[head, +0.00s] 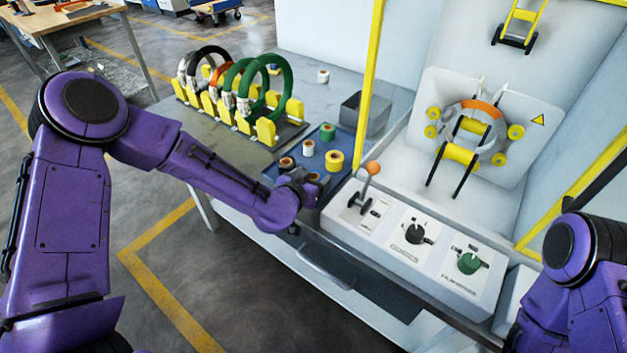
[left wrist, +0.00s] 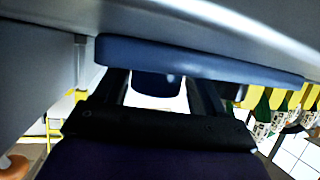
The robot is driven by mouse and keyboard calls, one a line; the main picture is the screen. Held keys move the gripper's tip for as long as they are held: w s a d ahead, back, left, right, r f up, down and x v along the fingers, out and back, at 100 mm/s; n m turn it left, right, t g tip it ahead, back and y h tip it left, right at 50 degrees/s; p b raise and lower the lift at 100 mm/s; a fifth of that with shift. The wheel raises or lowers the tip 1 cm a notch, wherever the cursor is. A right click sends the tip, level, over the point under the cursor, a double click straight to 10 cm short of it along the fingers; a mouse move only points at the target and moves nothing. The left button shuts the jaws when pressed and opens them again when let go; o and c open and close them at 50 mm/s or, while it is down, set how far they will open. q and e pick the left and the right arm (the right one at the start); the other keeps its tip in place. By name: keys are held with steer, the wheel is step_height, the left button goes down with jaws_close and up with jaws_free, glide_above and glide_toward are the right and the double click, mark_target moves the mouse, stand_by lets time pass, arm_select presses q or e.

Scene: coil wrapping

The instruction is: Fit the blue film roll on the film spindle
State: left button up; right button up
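A dark blue roll (left wrist: 157,86) shows between the fingers of my left gripper (left wrist: 162,95) in the left wrist view. Gaps show on both sides of it, so the fingers stand open around it. In the head view my left gripper (head: 312,183) is low at the near edge of the blue tray (head: 268,174); its fingers and the blue roll are mostly hidden there. The wrapping machine (head: 475,130) stands to the right with a grey and orange ring between yellow rollers. I cannot tell which part is the film spindle. My right gripper is out of view.
The tray also holds a green roll (head: 327,132), a yellow roll (head: 334,160) and brown-cored rolls (head: 308,147). A rack of coils (head: 265,131) stands behind left. A lever (head: 371,170) and control panel (head: 410,236) lie right of the tray. A yellow post (head: 370,70) rises beside the machine.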

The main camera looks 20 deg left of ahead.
arm_select(q)
steer(key=c, duration=0.8)
steer(key=shift+c, duration=0.2)
steer(key=shift+r, duration=0.25)
step_height(320, 180, up, 3)
steer(key=shift+f, duration=0.2)
steer(key=s+a+r+p, duration=0.7)
steer(key=s+r+p, duration=0.3)
steer(key=s+p, duration=0.2)
steer(key=shift+a, duration=0.15)
